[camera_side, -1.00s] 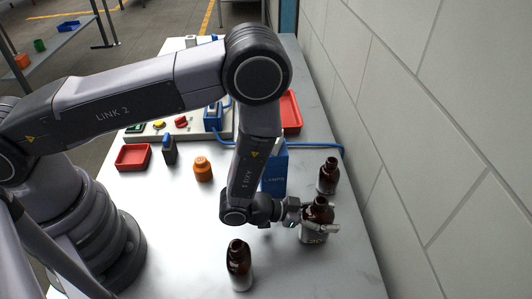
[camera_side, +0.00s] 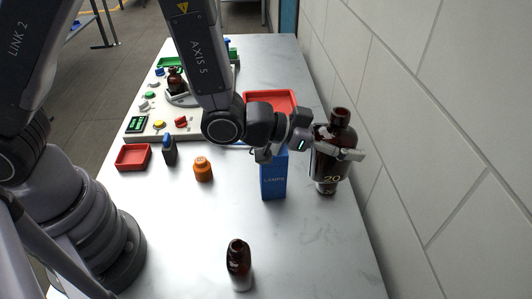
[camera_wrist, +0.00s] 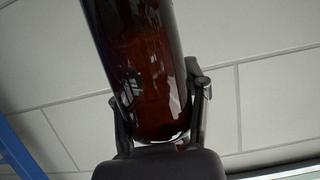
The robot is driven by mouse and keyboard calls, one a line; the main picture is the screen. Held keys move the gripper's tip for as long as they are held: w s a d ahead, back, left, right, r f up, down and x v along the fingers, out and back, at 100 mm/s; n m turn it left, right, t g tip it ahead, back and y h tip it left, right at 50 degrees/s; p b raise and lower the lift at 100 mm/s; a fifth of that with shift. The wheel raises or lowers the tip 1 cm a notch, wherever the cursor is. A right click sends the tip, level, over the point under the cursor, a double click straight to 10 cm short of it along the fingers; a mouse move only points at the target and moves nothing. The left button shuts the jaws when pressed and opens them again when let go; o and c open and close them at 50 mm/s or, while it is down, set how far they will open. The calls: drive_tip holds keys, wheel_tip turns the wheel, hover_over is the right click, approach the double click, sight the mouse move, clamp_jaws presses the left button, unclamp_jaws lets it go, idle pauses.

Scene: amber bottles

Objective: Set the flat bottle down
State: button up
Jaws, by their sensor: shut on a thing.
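My gripper (camera_side: 337,150) is shut on the flat bottle (camera_side: 330,168), a dark amber bottle with a pale label reading 20. It is held roughly upright, raised above the right side of the table in the side view. In the wrist view the bottle's amber body (camera_wrist: 150,75) fills the middle, with a finger on each side. The base of another bottle (camera_side: 327,188) shows just below the held one, which hides most of it. A smaller amber bottle (camera_side: 239,265) stands alone at the front of the table.
A blue box (camera_side: 273,178) stands left of the held bottle. A red tray (camera_side: 270,100) is behind it, near the control panel (camera_side: 150,110). An orange jar (camera_side: 203,170) and small red tray (camera_side: 132,157) stand left. The wall runs close on the right. The front-right tabletop (camera_side: 310,250) is clear.

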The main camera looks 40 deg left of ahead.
sight(351, 130)
wheel_tip(351, 130, up, 3)
drive_tip(key=shift+r, duration=0.15)
drive_tip(key=shift+w+a+r, duration=0.1)
drive_tip(key=shift+w+a, duration=0.3)
drive_tip(key=shift+a, duration=0.15)
drive_tip(key=w+a+n+t+y, duration=0.2)
drive_tip(key=w+a, duration=0.3)
drive_tip(key=a, duration=0.6)
drive_tip(key=w+a+n+t+y, duration=0.1)
drive_tip(key=w+a+n+y, duration=0.3)
drive_tip(key=a, duration=0.6)
wheel_tip(351, 130, down, 11)
drive_tip(key=w+m+h, duration=0.1)
drive_tip(key=m+h, duration=0.1)
drive_tip(key=shift+w+d+f, duration=0.5)
drive_tip(key=shift+w+f, duration=1.7)
drive_tip(key=shift+w, duration=0.05)
drive_tip(key=shift+w+d+f, duration=0.55)
drive_tip(key=shift+w+f, duration=1.6)
drive_tip(key=shift+w, duration=0.15)
drive_tip(key=shift+w+d+f, duration=0.5)
drive_tip(key=shift+w+f, duration=1.7)
drive_tip(key=shift+w, duration=0.05)
